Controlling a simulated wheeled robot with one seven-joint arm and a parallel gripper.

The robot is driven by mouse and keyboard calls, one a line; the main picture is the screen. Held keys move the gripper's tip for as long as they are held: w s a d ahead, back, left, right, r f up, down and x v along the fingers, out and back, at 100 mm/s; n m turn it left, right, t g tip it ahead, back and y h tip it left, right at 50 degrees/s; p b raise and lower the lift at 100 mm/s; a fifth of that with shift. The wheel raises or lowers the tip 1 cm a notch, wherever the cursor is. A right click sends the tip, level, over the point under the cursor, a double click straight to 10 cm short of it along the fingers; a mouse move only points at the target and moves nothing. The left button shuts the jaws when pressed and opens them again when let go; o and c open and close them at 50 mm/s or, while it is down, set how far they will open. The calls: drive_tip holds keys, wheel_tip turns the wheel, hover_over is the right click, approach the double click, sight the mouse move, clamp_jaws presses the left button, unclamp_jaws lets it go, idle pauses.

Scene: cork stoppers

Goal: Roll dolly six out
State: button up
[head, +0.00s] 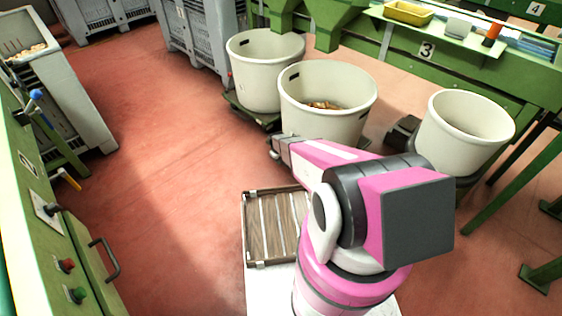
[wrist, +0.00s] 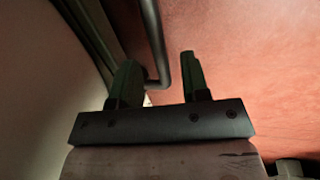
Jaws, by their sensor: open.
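Three cream tubs stand in the head view: a left one (head: 253,88), a middle one (head: 310,122) with brown pieces inside, and a right one (head: 450,143). A dark green dolly (head: 240,108) shows under the left tub; the middle tub's base is largely hidden by my arm. I cannot read a six on any dolly. In the wrist view my gripper (wrist: 157,62) is open, with a bent grey bar (wrist: 152,38) reaching into the gap between its fingers. A pale curved wall (wrist: 35,95) is close on the left.
A slatted wooden deck (head: 275,228) lies beside my arm base. Red floor (head: 165,180) is open to the left. Grey crates (head: 200,40) stand behind, a green machine (head: 430,60) behind right, and a green cabinet with a handle (head: 105,258) at front left.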

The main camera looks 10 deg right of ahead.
drive_tip(key=shift+w+d+f, duration=0.1)
drive_tip(key=shift+d+f, duration=0.05)
drive_tip(key=shift+f, duration=0.8)
clamp_jaws()
